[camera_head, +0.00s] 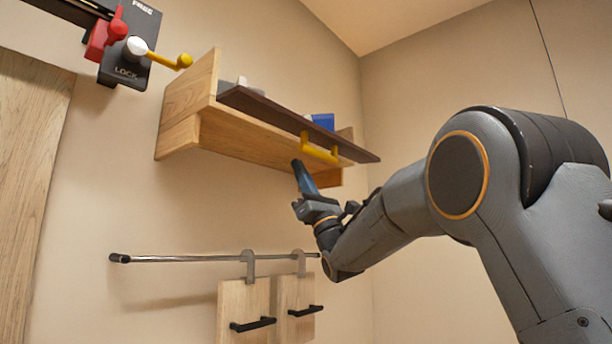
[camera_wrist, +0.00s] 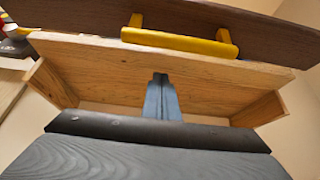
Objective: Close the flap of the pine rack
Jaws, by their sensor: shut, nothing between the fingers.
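The pine rack (camera_head: 182,107) is fixed high on the wall. Its dark brown flap (camera_head: 262,108) is open and juts out from the front, with a yellow handle (camera_head: 320,154) on its outer face. In the wrist view the flap (camera_wrist: 80,17) and its yellow handle (camera_wrist: 180,43) cross the top, above the pine rack's underside (camera_wrist: 105,72). My gripper (camera_head: 297,165) is shut and empty, just below the flap and left of the handle in the head view. In the wrist view my gripper (camera_wrist: 161,80) points up in front of the pine boards, below the handle, apart from it.
A blue item (camera_head: 323,121) and a pale item (camera_head: 243,83) show above the flap. Below is a metal rail (camera_head: 200,258) with hanging wooden boards (camera_head: 244,300). A lock panel (camera_head: 130,55) with red and yellow levers is at upper left.

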